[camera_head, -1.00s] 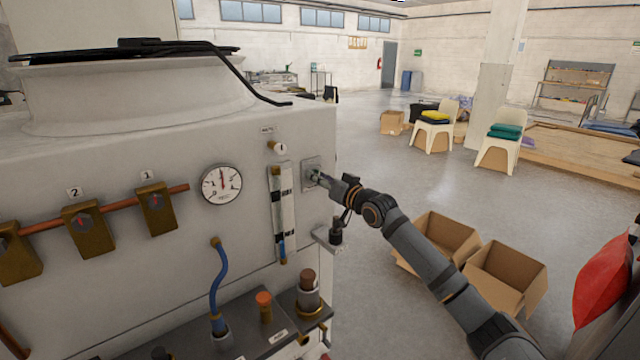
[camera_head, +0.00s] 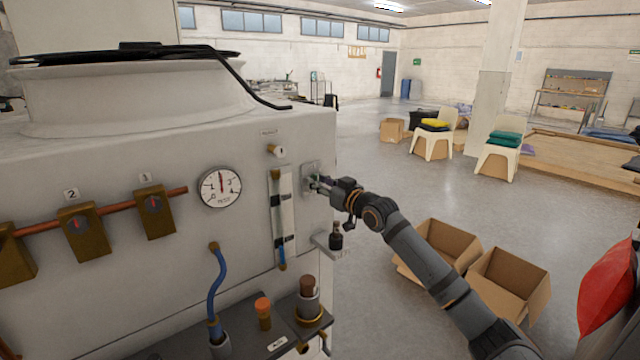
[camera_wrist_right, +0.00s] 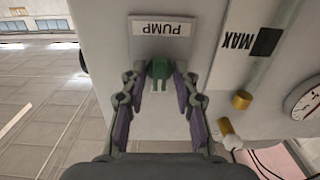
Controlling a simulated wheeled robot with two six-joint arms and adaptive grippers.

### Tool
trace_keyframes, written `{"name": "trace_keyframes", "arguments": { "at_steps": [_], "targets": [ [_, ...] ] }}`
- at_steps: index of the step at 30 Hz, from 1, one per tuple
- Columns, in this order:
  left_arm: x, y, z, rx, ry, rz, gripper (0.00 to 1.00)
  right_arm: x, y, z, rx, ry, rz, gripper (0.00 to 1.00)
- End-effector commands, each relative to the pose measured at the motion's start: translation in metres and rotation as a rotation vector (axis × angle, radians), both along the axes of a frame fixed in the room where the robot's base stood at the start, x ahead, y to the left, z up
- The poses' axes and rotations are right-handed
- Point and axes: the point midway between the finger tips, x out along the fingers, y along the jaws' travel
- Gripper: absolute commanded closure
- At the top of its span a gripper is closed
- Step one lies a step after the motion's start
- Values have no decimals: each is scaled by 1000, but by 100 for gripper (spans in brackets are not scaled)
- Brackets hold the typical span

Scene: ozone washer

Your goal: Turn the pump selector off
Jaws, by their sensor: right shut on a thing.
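The pump selector is a dark green knob (camera_wrist_right: 158,69) on a grey plate (camera_wrist_right: 140,45) with an upside-down PUMP label (camera_wrist_right: 164,28) in the right wrist view. In the head view its plate (camera_head: 308,168) is on the right part of the washer's front. My right gripper (camera_wrist_right: 160,76) is shut on the knob, one finger on each side of it. In the head view the right gripper (camera_head: 320,184) reaches the plate from the right and partly hides the knob. My left gripper is not in view.
A level tube (camera_head: 288,215) and a gauge (camera_head: 221,187) are left of the plate. A small dark bottle (camera_head: 336,238) stands on a bracket below the gripper. Open cardboard boxes (camera_head: 508,283) lie on the floor to the right.

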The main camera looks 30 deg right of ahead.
Motion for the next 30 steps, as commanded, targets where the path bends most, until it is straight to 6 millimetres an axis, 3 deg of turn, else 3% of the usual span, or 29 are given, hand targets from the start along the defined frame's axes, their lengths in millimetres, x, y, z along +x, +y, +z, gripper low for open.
{"name": "trace_keyframes", "arguments": {
  "at_steps": [5,6,7,17,30],
  "targets": [
    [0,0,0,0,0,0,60,0,0,-1,-1,2,-1,100],
    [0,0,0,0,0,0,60,0,0,-1,-1,2,-1,69],
    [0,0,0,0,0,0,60,0,0,-1,-1,2,-1,65],
    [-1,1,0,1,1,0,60,0,0,3,0,0,0,64],
    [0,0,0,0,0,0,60,0,0,86,2,-2,0,64]
  ]
}}
